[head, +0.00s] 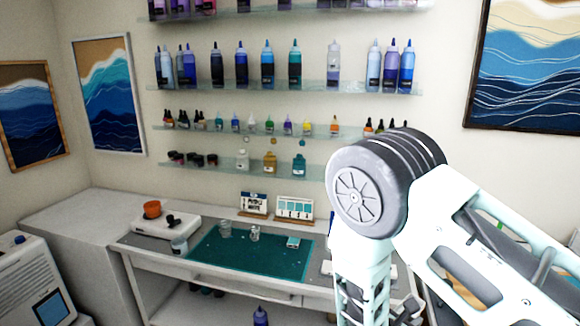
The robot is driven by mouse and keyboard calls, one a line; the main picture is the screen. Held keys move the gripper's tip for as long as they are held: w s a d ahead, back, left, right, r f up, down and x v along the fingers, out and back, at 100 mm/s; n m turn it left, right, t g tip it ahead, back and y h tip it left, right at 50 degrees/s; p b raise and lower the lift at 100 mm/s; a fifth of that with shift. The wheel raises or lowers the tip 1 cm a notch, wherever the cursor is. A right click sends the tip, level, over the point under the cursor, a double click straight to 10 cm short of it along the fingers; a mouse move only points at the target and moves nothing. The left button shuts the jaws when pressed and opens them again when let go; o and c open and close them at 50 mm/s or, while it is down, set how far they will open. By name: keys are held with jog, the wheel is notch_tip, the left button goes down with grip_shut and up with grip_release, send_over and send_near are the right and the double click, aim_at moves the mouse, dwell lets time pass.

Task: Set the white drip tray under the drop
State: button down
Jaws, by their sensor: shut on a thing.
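I cannot make out the white drip tray for certain. A small white-and-teal item (293,242) lies on the right part of the teal mat (220,262), too small to identify. No falling drop can be seen. White (242,160), amber (270,162) and teal (301,165) bottles stand on the lowest glass shelf above the bench. My arm fills the right side of the view and hangs down in front of the bench's right end. My gripper does not show clearly; it is hidden behind the arm or below the picture's edge.
A white device (160,219) with an orange cup (152,209) stands at the bench's left. A clear cup (179,246) is beside the mat, and two small clear cups (225,230) stand on it. Sign cards (295,208) stand at the back. The mat's front is mostly clear.

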notch_tip(320, 180, down, 19)
jog(key=b, duration=1.7)
jog(key=shift+d+r+n+t+y, duration=0.1)
jog(key=shift+d+n+t+y, duration=0.85)
jog(key=shift+d+n, duration=0.25)
jog(key=shift+d+r+n+t+y, duration=0.1)
jog(key=shift+d+n+t+y, duration=0.75)
jog(key=shift+d+n+y, duration=0.35)
